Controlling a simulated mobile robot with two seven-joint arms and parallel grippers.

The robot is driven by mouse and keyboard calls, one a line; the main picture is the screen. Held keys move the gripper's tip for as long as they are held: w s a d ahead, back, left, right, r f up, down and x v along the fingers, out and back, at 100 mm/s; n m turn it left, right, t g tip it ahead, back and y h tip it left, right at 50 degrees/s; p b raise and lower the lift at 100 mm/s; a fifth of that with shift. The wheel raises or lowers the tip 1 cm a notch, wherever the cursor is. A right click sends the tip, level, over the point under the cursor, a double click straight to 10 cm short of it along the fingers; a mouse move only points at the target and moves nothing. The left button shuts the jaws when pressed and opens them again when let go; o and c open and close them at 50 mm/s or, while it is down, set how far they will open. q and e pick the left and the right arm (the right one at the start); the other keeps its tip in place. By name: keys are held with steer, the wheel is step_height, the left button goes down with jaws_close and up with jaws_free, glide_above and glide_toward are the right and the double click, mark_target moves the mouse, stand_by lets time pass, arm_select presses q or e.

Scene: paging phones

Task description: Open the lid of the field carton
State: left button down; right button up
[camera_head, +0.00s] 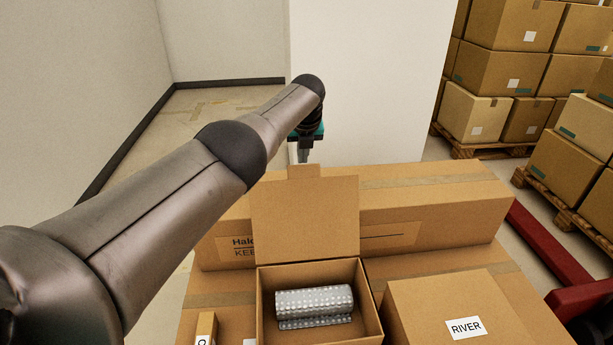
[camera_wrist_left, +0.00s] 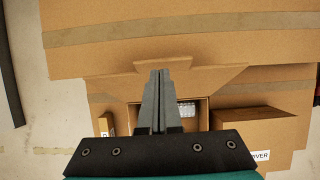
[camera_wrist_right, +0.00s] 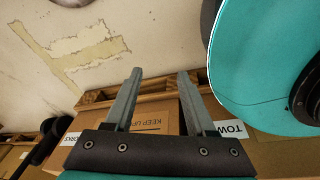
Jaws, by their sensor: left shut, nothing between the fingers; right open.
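An open carton (camera_head: 263,308) stands in the front middle of the head view, with a roll of bubble wrap (camera_head: 314,304) inside. Its name is not readable; only the edge of a white label shows. Its lid (camera_head: 305,220) stands up at the back, with a small tab on its upper edge. My left gripper (camera_head: 305,158) is shut and empty, pointing down just above the tab; I cannot tell whether they touch. In the left wrist view, the shut fingers (camera_wrist_left: 160,73) overlap the tab and lid. My right gripper (camera_wrist_right: 160,72) is open and empty in the right wrist view.
A closed carton labelled RIVER (camera_head: 450,300) stands right of the open one. A long carton (camera_head: 440,215) lies behind it. A small narrow box (camera_head: 206,325) is at the left. Stacked cartons on pallets (camera_head: 500,75) and a red frame (camera_head: 540,250) are at the right.

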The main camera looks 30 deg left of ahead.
steer(key=s+a+r+g+p, duration=0.1)
steer(key=s+a+r+p, duration=0.3)
steer(key=s+r+p, duration=0.25)
step_height(320, 180, up, 10)
steer(key=p, duration=1)
steer(key=shift+d+f, duration=0.15)
steer(key=shift+f, duration=0.05)
